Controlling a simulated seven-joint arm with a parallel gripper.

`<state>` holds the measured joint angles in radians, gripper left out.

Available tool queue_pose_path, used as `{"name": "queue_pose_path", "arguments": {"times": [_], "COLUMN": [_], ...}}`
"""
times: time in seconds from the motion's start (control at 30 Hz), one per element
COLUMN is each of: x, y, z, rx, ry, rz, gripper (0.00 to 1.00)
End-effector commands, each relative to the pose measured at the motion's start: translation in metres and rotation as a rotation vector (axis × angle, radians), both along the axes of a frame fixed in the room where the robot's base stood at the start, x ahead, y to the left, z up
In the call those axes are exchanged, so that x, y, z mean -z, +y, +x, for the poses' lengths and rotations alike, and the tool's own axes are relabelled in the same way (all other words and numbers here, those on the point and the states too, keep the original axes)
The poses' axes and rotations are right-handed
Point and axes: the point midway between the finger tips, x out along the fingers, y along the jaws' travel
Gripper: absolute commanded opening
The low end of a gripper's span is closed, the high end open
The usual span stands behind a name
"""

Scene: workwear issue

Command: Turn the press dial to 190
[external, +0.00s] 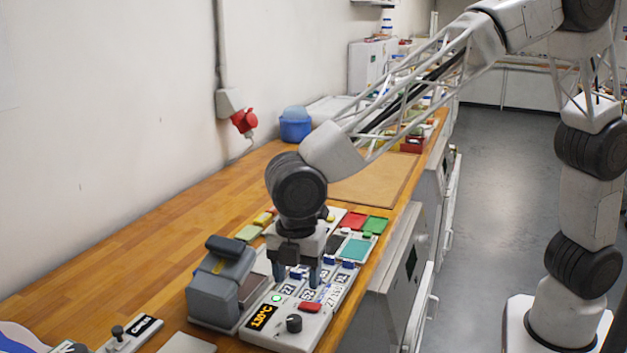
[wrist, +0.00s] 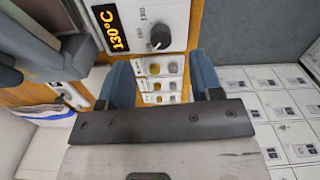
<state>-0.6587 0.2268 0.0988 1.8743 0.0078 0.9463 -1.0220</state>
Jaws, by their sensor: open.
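The press dial is a small black round knob (external: 293,323) on a light control panel. In the wrist view the dial (wrist: 160,35) lies at the top, beyond the fingertips, with printed numbers around it that are partly too small to read. The orange display (external: 262,316) beside it reads 130°C; it also shows in the wrist view (wrist: 113,27). The grey press (external: 220,285) stands left of the panel. My gripper (external: 298,279) points down, open and empty, behind the dial and apart from it. Its blue fingers (wrist: 161,65) straddle a view of number cards.
A red piece (external: 310,306) lies by the dial. Number cards (external: 308,294) and coloured pads (external: 355,248) sit close behind. A small device with a black knob (external: 117,331) stands front left. The wooden bench (external: 140,250) is clear toward the wall; its right edge drops to drawers.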

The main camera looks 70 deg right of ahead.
Motion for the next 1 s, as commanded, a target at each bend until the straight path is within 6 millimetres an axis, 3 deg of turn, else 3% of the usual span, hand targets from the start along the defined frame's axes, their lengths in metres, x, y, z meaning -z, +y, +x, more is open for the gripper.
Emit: {"name": "queue_pose_path", "arguments": {"times": [0.2, 0.67, 1.0], "x": [0.010, 0.013, 0.041], "y": [0.021, 0.021, 0.020], "z": [0.001, 0.001, 0.000], "rx": [-0.051, -0.052, -0.052], "ry": [0.006, 0.005, 0.007], "rz": [-0.003, -0.004, -0.005], "gripper": [0.59, 0.59, 0.59]}}
